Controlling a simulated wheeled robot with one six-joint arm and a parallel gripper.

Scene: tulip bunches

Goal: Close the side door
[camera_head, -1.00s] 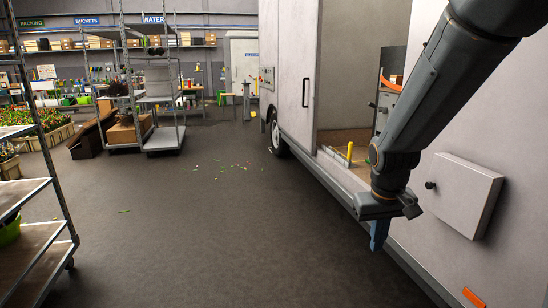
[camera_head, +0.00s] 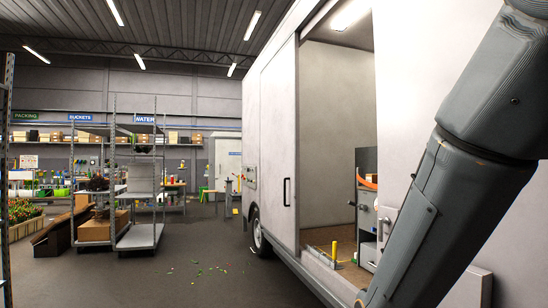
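The side door (camera_head: 281,150) is a tall white sliding panel on the side of a white van (camera_head: 420,80). It stands slid back to the left, so the doorway to its right is open. A dark upright handle (camera_head: 287,191) sits near the door's right edge. My arm comes in from the upper right, in front of the van wall right of the doorway. My gripper is below the frame's bottom edge and does not show, so whether it is open or shut cannot be seen.
Inside the doorway are a wooden floor, a yellow post (camera_head: 334,251) by the sill and a grey drawer cabinet (camera_head: 366,200). A wheeled rack (camera_head: 138,236) stands on the left. The dark floor (camera_head: 195,283) between rack and van is mostly clear, with small scattered bits.

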